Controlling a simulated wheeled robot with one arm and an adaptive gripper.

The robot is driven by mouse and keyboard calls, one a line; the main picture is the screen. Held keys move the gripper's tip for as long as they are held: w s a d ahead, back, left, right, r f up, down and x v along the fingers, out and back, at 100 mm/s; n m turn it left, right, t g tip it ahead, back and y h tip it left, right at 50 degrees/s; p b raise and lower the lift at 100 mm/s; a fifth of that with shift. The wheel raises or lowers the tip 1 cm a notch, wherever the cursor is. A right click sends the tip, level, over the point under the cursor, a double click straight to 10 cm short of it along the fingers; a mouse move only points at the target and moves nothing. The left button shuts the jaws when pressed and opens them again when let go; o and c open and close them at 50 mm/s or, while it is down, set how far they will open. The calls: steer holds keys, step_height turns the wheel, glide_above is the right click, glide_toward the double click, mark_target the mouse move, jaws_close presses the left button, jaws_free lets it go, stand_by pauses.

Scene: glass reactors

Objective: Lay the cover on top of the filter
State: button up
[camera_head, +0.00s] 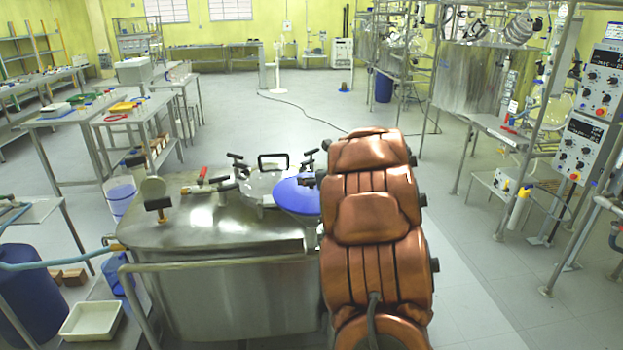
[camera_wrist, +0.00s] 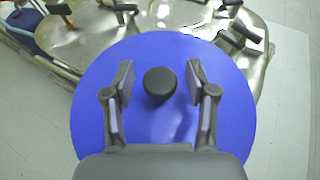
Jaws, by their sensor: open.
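My gripper (camera_wrist: 160,90) is open, with one finger on each side of the knob and a gap on both sides. The steel vessel (camera_head: 180,232), which may be the filter, has a round hatch (camera_head: 262,184) with black clamps.
Black clamp handles (camera_wrist: 240,36) stand close to the cover's far edge. A steel rail (camera_head: 215,262) runs along the vessel's front. A white tray (camera_head: 92,320) and a blue drum (camera_head: 30,288) are at lower left.

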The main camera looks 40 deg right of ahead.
steer(key=b+v, duration=0.2)
steer(key=v, duration=0.8)
steer(key=shift+b, duration=0.4)
steer(key=shift+v, duration=1.05)
steer(key=shift+w, duration=0.1)
